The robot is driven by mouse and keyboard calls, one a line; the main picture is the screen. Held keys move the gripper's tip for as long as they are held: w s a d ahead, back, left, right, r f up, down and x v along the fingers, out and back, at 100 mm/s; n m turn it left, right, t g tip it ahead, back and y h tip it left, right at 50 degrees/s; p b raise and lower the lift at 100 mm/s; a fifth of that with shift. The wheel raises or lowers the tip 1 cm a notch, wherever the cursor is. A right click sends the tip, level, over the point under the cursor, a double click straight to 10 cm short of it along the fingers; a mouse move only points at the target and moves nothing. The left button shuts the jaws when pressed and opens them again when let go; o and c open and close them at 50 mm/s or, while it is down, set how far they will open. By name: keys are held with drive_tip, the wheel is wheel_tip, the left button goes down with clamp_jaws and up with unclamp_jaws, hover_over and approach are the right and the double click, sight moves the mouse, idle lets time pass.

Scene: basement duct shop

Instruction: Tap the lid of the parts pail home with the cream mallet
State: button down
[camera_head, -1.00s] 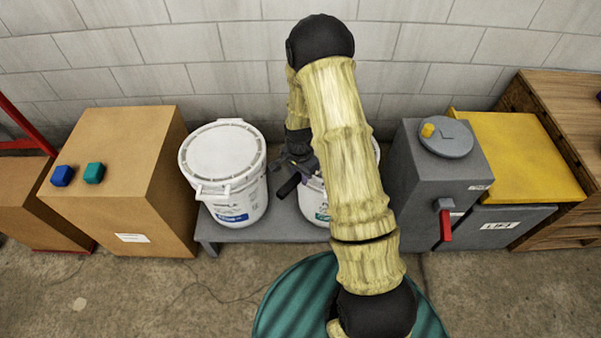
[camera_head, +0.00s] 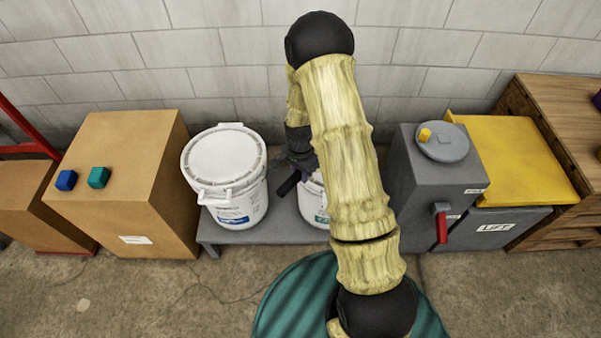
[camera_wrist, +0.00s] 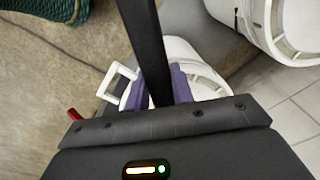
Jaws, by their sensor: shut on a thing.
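A white pail (camera_head: 236,208) with a pale round lid (camera_head: 222,157) stands upright on a low grey bench. A second white pail (camera_head: 313,212) stands to its right, mostly hidden behind my arm. I cannot tell which is the parts pail. My gripper (camera_wrist: 158,88) has purple fingers shut on a long black handle (camera_wrist: 147,40). The handle also shows as a dark bar in the head view (camera_head: 288,183), above the bench between the pails. No cream mallet head is visible. In the wrist view, a white pail (camera_wrist: 192,58) lies behind the fingers.
The grey bench (camera_head: 280,226) has a narrow bare strip between the pails. A cardboard-coloured box (camera_head: 120,190) stands left, with blue and teal blocks on top. A grey cabinet (camera_head: 412,195) with a red lever and a yellow-lidded bin (camera_head: 505,155) stand right. A block wall closes the back.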

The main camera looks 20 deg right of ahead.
drive_tip(key=shift+r+p, duration=1.65)
drive_tip(key=shift+r, duration=0.4)
